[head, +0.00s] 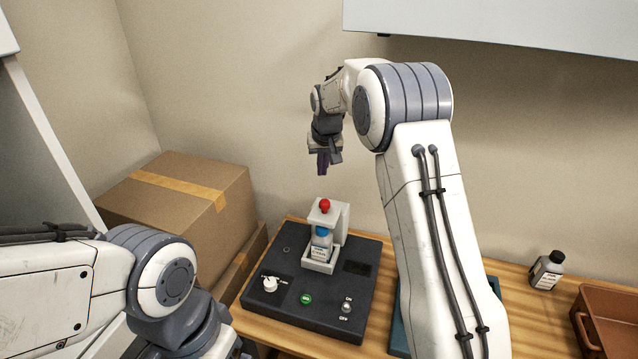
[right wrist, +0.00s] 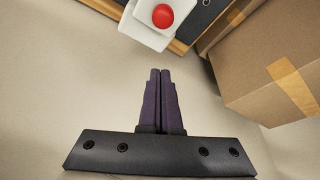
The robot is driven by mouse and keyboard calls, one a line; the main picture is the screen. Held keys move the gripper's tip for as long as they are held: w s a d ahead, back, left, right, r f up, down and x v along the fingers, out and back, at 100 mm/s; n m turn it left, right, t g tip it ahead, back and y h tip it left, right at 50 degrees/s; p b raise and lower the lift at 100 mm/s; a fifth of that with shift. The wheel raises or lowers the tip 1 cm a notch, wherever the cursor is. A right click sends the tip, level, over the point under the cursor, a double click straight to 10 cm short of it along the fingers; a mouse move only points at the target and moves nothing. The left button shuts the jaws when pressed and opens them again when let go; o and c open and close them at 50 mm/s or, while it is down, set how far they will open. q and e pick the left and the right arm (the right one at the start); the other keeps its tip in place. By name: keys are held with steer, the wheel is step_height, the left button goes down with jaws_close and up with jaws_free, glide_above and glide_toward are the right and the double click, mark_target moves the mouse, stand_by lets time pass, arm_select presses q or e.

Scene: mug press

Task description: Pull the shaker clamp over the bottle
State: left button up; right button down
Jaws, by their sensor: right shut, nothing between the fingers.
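The shaker (head: 370,262) is a dark box on the wooden table. Its white clamp (head: 328,213) with a red knob (head: 325,205) stands at the back of the box. A bottle with a blue cap (head: 321,237) sits beneath the clamp's arm, in a white holder. My right gripper (head: 323,168) is shut and empty, above the clamp and apart from it. In the right wrist view its purple fingers (right wrist: 160,100) are together, and the red knob (right wrist: 163,16) shows at the top. My left arm is at the lower left; its gripper is not in view.
Cardboard boxes (head: 178,200) stand left of the shaker. A dark bottle with a white label (head: 546,270) and a brown tray (head: 606,320) are at the right. A teal mat (head: 399,325) lies partly behind my right arm. A wall is close behind.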

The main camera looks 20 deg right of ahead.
steer(key=shift+v, duration=1.25)
steer(key=shift+a, duration=0.1)
